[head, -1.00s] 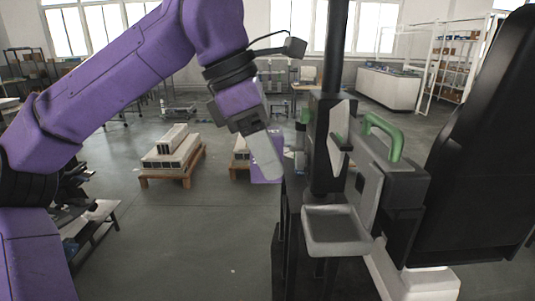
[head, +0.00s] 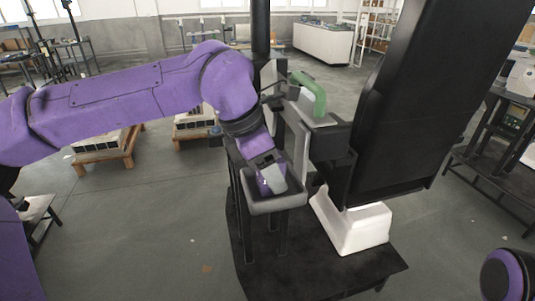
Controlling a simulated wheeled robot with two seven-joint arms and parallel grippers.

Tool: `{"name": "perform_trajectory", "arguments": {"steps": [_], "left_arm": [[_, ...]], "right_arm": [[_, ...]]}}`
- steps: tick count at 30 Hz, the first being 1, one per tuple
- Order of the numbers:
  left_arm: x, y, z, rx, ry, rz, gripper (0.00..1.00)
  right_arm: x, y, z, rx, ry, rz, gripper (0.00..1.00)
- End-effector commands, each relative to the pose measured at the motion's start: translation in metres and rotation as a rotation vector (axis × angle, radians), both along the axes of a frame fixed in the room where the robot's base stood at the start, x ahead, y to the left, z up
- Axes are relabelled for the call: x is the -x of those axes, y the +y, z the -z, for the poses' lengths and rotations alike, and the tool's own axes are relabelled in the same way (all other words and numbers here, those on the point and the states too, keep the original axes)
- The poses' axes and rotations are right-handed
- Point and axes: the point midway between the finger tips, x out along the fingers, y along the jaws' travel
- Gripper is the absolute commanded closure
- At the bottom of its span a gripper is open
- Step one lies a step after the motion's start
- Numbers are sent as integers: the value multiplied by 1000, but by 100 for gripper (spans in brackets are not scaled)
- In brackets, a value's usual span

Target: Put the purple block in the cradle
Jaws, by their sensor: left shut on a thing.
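The cradle (head: 279,204) is a small grey open tray on dark posts, near the middle of the head view. My left gripper (head: 271,182) reaches down into its opening from above and is shut on the purple block (head: 262,187). Only a little of the block shows beside the pale finger. It lies within the cradle's rim in the picture, and I cannot tell whether it touches the cradle floor. My right gripper is not in view; only a purple part of my right arm shows at the lower right corner.
A white block-like base (head: 351,226) sits on the dark platform to the right. Pallets with boxes (head: 98,146) stand on the floor at the left. The floor in front is clear.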

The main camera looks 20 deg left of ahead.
Motion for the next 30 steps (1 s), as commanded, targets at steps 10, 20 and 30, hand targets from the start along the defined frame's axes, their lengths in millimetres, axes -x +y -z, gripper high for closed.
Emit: {"name": "perform_trajectory", "arguments": {"steps": [10,20,30], "left_arm": [[0,0,3,0,0,0,43],[0,0,0,-1,-1,0,36],[14,22,-65,2,-5,-3,36]], "right_arm": [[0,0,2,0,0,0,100],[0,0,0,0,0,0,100],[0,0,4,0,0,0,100]]}}
